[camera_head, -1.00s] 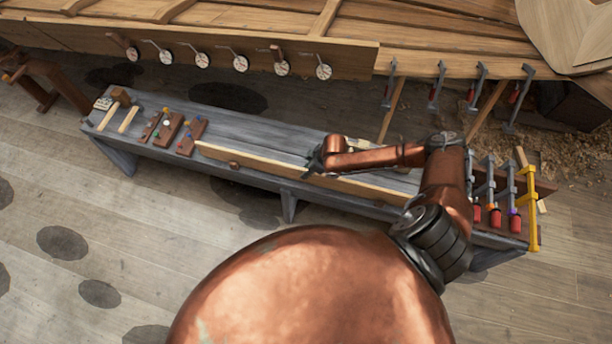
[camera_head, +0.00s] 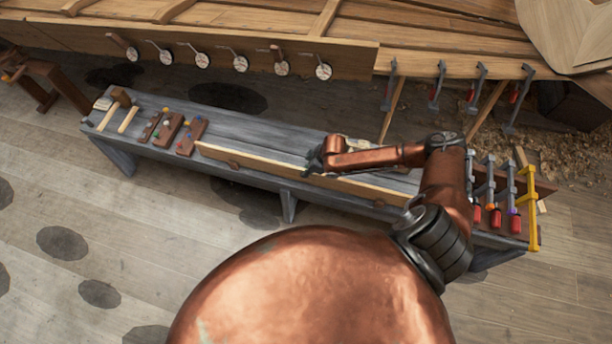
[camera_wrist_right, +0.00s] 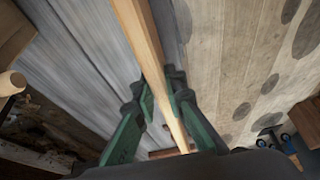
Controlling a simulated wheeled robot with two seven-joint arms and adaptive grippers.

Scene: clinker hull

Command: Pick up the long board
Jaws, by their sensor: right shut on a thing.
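The long board (camera_head: 257,168) is a pale, narrow plank standing on edge along the front of the grey bench (camera_head: 250,126). My right gripper (camera_head: 314,163) is at the middle of the board, reaching in from the right. In the right wrist view, the green fingers of the right gripper (camera_wrist_right: 167,115) lie on both sides of the board (camera_wrist_right: 142,38) and are shut on it. Whether the board is clear of the bench top cannot be told. My left gripper is not in view.
A mallet (camera_head: 121,97) and several brown blocks (camera_head: 170,130) lie on the bench's left end. Several clamps (camera_head: 490,185) and a yellow clamp (camera_head: 533,210) stand at its right end. The planked hull (camera_head: 230,38) with clamps hangs behind. Floor in front is open.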

